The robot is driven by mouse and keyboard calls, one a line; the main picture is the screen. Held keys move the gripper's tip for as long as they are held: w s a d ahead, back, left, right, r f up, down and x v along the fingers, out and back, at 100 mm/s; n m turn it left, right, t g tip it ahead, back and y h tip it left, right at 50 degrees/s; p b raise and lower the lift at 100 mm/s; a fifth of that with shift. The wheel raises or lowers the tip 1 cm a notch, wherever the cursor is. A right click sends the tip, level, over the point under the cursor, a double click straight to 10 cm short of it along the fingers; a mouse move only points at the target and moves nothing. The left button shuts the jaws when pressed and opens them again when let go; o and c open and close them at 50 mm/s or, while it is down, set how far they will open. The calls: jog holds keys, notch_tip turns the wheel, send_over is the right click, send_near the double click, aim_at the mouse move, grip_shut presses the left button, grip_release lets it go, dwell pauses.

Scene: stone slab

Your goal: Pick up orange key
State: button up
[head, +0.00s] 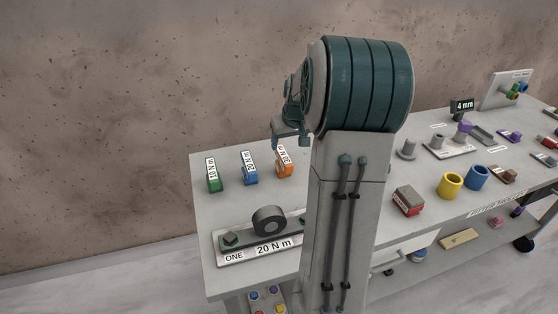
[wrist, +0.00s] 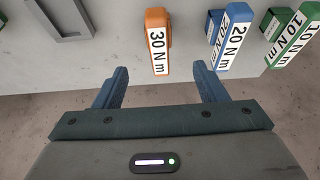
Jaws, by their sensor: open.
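The orange key (head: 284,166) stands on the table top at the right end of a row of three keys. Its white label reads 30 N m in the wrist view (wrist: 156,42). My gripper (head: 290,138) is above and close to the orange key in the head view. In the wrist view my gripper (wrist: 161,78) is open, with one blue-grey finger to each side. The orange key lies ahead of the gap between the fingertips, and nothing is held. Part of my arm hides the table just right of the key in the head view.
A blue 20 N m key (head: 250,168) stands beside the orange one, and a green 10 N m key (head: 213,175) is further left. A plate marked ONE 20 N m (head: 240,258) with a dark roller lies in front. Yellow (head: 451,186) and blue cups (head: 477,177) stand to the right.

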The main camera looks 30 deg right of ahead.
aim_at(285, 156)
jog(key=shift+w+d+f, duration=0.15)
jog(key=shift+d+f, duration=0.15)
jog(key=shift+f, duration=0.05)
jog(key=p+x, duration=0.1)
jog(key=x, duration=0.7)
jog(key=shift+w+a, duration=0.1)
jog(key=shift+p+x, duration=0.7)
jog(key=shift+x, duration=1.9)
jog(key=shift+w+r, duration=0.1)
jog(key=shift+w, duration=0.1)
jog(key=shift+c, duration=0.3)
grip_shut()
jog(key=shift+r, duration=0.1)
